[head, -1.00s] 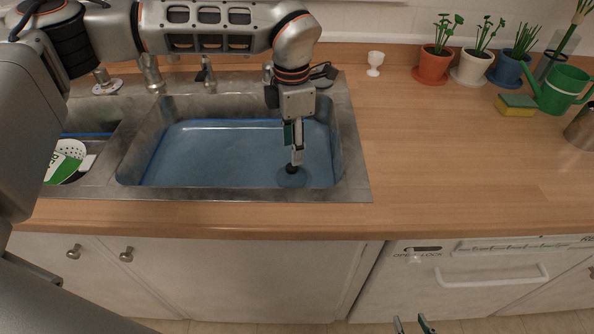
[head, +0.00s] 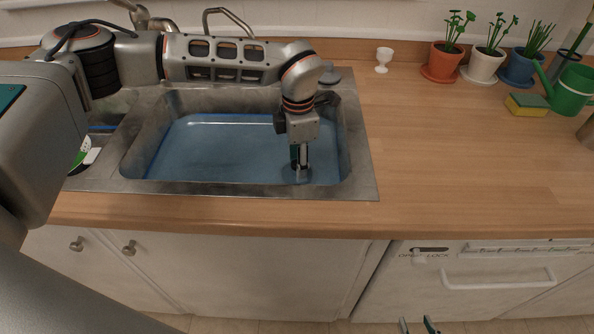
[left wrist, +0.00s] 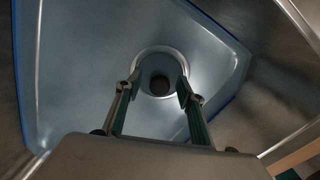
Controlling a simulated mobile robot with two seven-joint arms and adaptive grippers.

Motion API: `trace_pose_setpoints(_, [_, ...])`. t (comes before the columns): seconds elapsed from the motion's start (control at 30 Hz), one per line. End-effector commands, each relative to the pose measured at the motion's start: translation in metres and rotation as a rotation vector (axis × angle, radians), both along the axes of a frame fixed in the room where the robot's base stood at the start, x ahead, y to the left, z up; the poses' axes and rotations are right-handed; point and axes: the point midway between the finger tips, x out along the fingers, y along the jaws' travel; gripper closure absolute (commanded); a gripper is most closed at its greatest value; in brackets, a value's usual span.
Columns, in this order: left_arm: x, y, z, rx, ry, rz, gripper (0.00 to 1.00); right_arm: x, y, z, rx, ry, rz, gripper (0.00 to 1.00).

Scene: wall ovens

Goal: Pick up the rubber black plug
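The black rubber plug (left wrist: 160,85) shows as a dark round disc inside the pale drain ring (left wrist: 160,64) at the bottom of the sink (head: 353,184). My left gripper (head: 302,172) reaches down into the sink over the drain. In the left wrist view its fingers (left wrist: 159,91) are apart, one on each side of the plug, with gaps visible between them and it. I cannot tell how low the fingertips are relative to the plug. In the head view the fingers hide the plug. My right gripper (head: 418,326) shows only its two separated fingertips at the bottom edge, empty.
Bluish water (head: 220,150) appears to fill the sink. The faucet (head: 228,22) rises behind it. A white egg cup (head: 383,60), a sponge (head: 526,104), a green watering can (head: 572,90) and potted plants (head: 444,62) stand at the counter's back. The wooden counter (head: 440,165) is clear in front.

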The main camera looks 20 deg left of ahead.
Motion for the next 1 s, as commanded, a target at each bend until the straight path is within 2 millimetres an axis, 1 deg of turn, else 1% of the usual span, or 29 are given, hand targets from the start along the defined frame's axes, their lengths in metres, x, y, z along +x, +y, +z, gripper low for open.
trace_pose_setpoints(0.03, [0.0,0.0,0.0,0.0,0.0,0.0,0.76,0.0,0.0,0.0,0.0,0.0,0.0,0.66])
trace_pose_setpoints(0.07, [0.0,0.0,0.0,0.0,0.0,0.0,0.84,0.0,0.0,0.0,0.0,0.0,0.0,0.66])
trace_pose_setpoints(0.1, [0.0,0.0,0.0,0.0,0.0,0.0,0.94,0.0,0.0,0.0,0.0,0.0,0.0,0.66])
trace_pose_setpoints(0.13, [0.0,0.0,0.0,0.0,0.0,0.0,1.0,0.0,0.0,0.0,0.0,0.0,0.0,0.66])
trace_pose_setpoints(0.47, [0.0,0.0,0.001,0.0,0.0,0.0,1.0,0.0,0.001,0.0,0.001,0.002,0.001,0.66])
trace_pose_setpoints(0.63, [0.0,0.0,0.009,0.001,-0.001,0.0,1.0,-0.001,0.001,0.0,0.002,0.002,0.002,0.66])
trace_pose_setpoints(0.77, [0.001,0.0,0.026,-0.001,-0.003,-0.001,1.0,-0.001,0.002,0.001,0.003,0.003,0.002,0.66])
trace_pose_setpoints(0.83, [0.001,0.0,0.039,-0.001,-0.004,0.0,1.0,-0.002,0.002,0.001,0.004,0.005,0.001,0.66])
trace_pose_setpoints(0.97, [0.001,0.0,0.072,-0.001,-0.006,0.0,1.0,-0.003,0.002,0.002,0.006,0.008,0.001,0.66])
trace_pose_setpoints(1.0, [0.001,0.0,0.083,-0.001,-0.006,-0.001,1.0,-0.004,0.002,0.002,0.007,0.009,0.001,0.66])
